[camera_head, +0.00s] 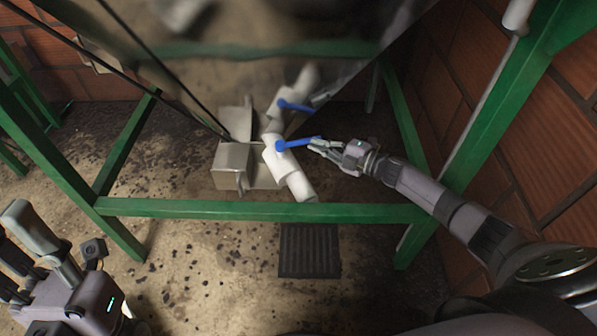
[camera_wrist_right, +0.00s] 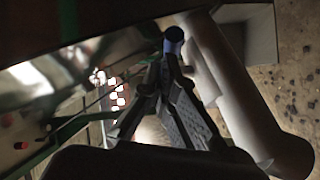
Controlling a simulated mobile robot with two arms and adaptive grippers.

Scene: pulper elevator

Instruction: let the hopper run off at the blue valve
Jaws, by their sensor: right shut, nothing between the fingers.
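The blue valve handle (camera_head: 298,143) sticks out to the right from a white pipe (camera_head: 291,176) under the steel hopper (camera_head: 225,75). The handle lies crosswise to the pipe. My right gripper (camera_head: 314,146) is at the handle's free end, its fingers shut with nothing held. In the right wrist view the handle's end (camera_wrist_right: 174,36) shows just beyond the fingertips (camera_wrist_right: 172,54); whether they touch cannot be told. My left gripper (camera_head: 22,240) is at the lower left, away from the valve, partly cut off by the frame edge.
A green frame bar (camera_head: 260,211) crosses in front of the pipe, with green legs on both sides. A steel box (camera_head: 230,166) is left of the pipe. A dark floor grate (camera_head: 309,251) lies in front. The hopper mirrors the valve. A brick wall stands right.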

